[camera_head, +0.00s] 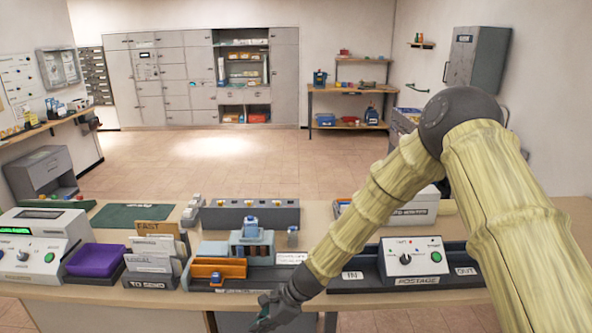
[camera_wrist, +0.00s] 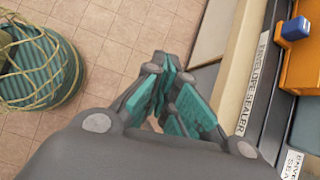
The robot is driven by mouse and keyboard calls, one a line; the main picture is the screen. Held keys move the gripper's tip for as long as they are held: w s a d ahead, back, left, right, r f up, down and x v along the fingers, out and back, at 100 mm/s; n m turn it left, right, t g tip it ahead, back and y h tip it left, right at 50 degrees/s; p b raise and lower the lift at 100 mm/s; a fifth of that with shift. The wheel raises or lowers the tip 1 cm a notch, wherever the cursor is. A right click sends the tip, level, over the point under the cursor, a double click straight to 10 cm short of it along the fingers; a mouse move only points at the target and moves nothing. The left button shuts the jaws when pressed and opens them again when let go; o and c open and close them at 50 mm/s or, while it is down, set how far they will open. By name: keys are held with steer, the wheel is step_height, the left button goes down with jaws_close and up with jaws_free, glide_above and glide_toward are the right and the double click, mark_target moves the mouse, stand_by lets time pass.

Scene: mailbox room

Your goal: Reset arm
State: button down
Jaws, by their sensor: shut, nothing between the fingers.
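My arm reaches in from the right in the head view and bends down to the left across the desk. My gripper (camera_head: 268,318) hangs at the near edge of the desk (camera_head: 120,294), low in the picture, below the orange and blue envelope sealer (camera_head: 218,268). In the wrist view my gripper (camera_wrist: 168,85) has its teal finger pads close together, with nothing held. It is over the floor beside the desk edge, apart from the sealer, whose label (camera_wrist: 256,80) shows at the right.
On the desk are a postage machine (camera_head: 408,262), a purple-topped scale (camera_head: 96,260), a TO SEND file holder (camera_head: 152,265) and a label machine (camera_head: 38,245). Open floor (camera_head: 230,165) lies beyond.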

steer(key=s+d+f+n+h+b, duration=0.2)
steer(key=s+d+f+n+h, duration=0.5)
steer(key=s+d+f, duration=1.3)
steer(key=s+d+f+n+b, duration=0.2)
steer(key=s+d+n, duration=0.7)
steer(key=s+d, duration=0.3)
steer(key=s, duration=0.3)
steer(key=shift+s+f, duration=0.3)
